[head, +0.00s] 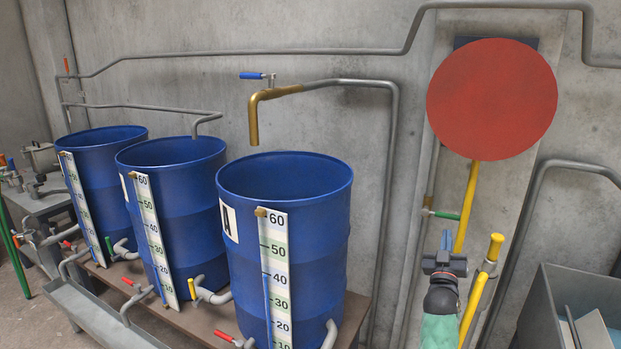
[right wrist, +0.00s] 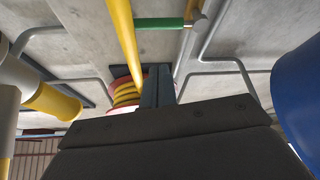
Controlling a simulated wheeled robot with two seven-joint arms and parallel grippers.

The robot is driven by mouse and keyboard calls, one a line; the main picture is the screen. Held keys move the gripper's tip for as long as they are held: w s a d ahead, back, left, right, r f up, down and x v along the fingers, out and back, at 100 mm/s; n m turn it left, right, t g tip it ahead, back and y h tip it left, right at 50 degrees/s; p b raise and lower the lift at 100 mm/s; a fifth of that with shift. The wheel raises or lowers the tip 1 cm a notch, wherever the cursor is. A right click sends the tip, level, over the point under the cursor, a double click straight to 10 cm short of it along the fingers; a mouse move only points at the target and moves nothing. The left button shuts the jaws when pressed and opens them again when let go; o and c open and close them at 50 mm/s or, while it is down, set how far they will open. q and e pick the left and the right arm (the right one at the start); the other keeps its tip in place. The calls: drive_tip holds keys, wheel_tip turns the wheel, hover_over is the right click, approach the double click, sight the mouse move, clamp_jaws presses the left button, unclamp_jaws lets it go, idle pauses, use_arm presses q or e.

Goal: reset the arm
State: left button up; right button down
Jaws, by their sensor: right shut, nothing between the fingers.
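My right gripper (head: 446,239) is in the lower right of the head view, pointing up toward the wall, with my green forearm below it. Its fingers are together and empty. In the right wrist view, the closed fingers (right wrist: 156,86) stand upright in the middle, above the dark gripper body. The pole (right wrist: 124,38) also shows left of the fingers in the wrist view. My left gripper is not in view.
Three blue drums with level scales stand on a bench; the nearest drum (head: 285,185) is left of my arm. A green valve handle (head: 447,215) is on the wall pipe just above the gripper.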

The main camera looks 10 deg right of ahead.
wheel_tip(320, 180, down, 6)
drive_tip(key=d+r+m+g, duration=0.1)
drive_tip(key=d+m+g, duration=0.15)
drive_tip(key=g, duration=0.35)
drive_tip(key=s+a+f+n+g+y, duration=0.25)
drive_tip(key=s+a+f+y, duration=0.25)
drive_tip(key=s+a, duration=0.45)
drive_tip(key=s+a+f+n+g+y, duration=0.1)
drive_tip(key=s+a+f+g+y, duration=0.5)
drive_tip(key=a, duration=0.7)
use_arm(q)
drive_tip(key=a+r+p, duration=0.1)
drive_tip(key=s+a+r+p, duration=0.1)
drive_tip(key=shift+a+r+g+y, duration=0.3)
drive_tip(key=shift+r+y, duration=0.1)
use_arm(e)
drive_tip(key=s+a+f+n+g, duration=0.1)
drive_tip(key=s+a+f, duration=0.3)
drive_tip(key=s, duration=0.7)
drive_tip(key=s+a+f+n+g+y, duration=0.1)
drive_tip(key=s+a+f, duration=0.2)
drive_tip(key=s+f, duration=0.3)
drive_tip(key=s+a+f+n+g, duration=0.1)
drive_tip(key=s+a+f, duration=0.3)
drive_tip(key=s, duration=1.2)
drive_tip(key=shift+a+f+g, duration=0.3)
drive_tip(key=shift+f+g, duration=0.25)
drive_tip(key=shift+f, duration=0.2)
